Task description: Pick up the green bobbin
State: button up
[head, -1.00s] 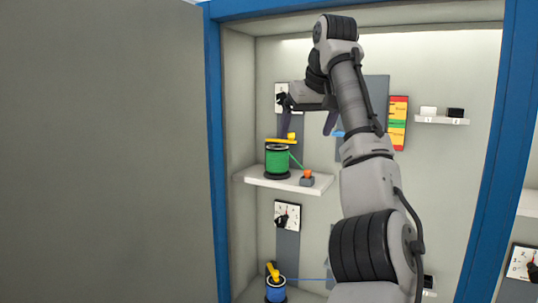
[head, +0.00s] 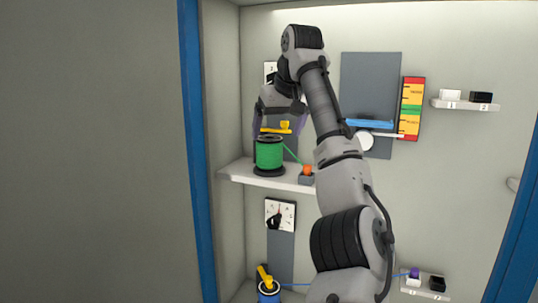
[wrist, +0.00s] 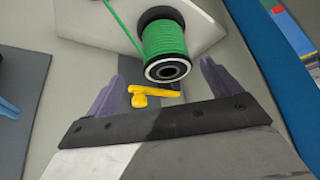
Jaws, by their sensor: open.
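The green bobbin (head: 269,154) stands upright on a black base on the upper white shelf. A green strand runs from it to the right. A yellow lever (head: 277,128) sits just above it. The yellow lever (wrist: 150,94) is between the fingers. Nothing is held.
An orange-topped grey block (head: 307,174) stands on the shelf (head: 238,173) right of the bobbin. A dial (head: 280,216) and a blue bobbin (head: 269,291) are below. A blue cabinet post (head: 190,150) borders the left side.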

aim_at(269, 150)
jog(key=x, duration=0.2)
jog(key=p+x, duration=0.1)
jog(key=x, duration=0.4)
jog(key=shift+s+a+f, duration=0.15)
jog(key=shift+a+f, duration=0.1)
jog(key=shift+a, duration=0.1)
jog(key=c, duration=1.1)
jog(key=shift+r, duration=0.2)
